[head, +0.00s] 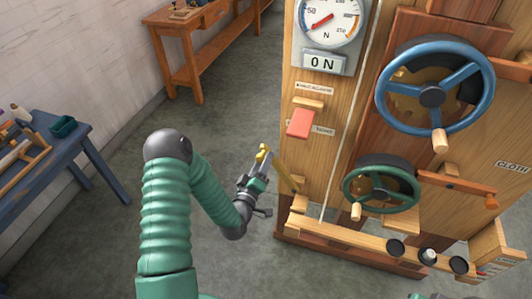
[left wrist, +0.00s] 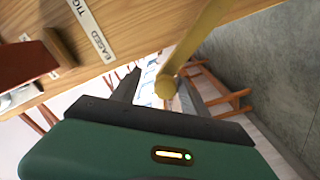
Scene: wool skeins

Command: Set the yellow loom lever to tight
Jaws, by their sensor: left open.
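The yellow loom lever (head: 283,176) sticks out from the left edge of the wooden loom panel, slanting up and left to a knobbed end. In the left wrist view the lever (left wrist: 190,45) comes down from the top, and its faceted end (left wrist: 165,88) shows between my fingers. My left gripper (head: 262,160) is open at this end; I cannot tell whether a finger touches it. A label (left wrist: 92,30) on the panel, partly cut off, reads "EASED TIG".
A coral block handle (head: 300,123) and a dial (head: 330,22) sit on the panel above the lever. A blue handwheel (head: 432,92) and a green handwheel (head: 381,187) are to the right. A wooden rail (head: 345,236) runs below.

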